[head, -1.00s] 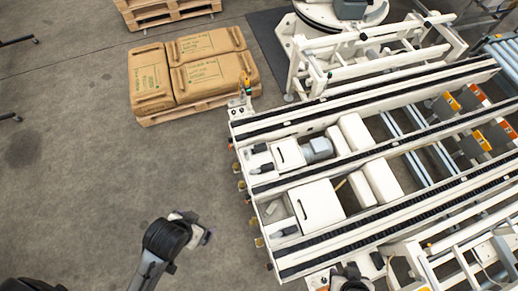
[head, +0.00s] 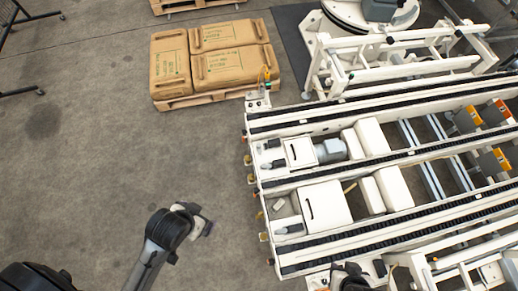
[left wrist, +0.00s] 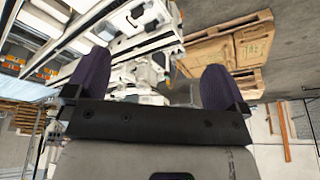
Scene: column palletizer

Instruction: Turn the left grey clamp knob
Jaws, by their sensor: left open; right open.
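I cannot make out the left grey clamp knob for certain in either view. My left gripper (left wrist: 155,85) is open in the left wrist view, with two dark purple fingers wide apart and nothing between them. In the head view my left gripper (head: 204,222) is small and over bare floor, left of the white conveyor frame (head: 262,165) and apart from it. My right gripper (head: 348,274) is a dark shape at the bottom edge, by the frame's near end; its fingers are hard to make out.
A wooden pallet (head: 205,99) with brown sacks (head: 228,66) stands beyond the conveyor's left end. Another pallet (head: 180,5) shows at the top edge. A dark wheeled rack (head: 12,50) stands at the far left. The floor between is clear.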

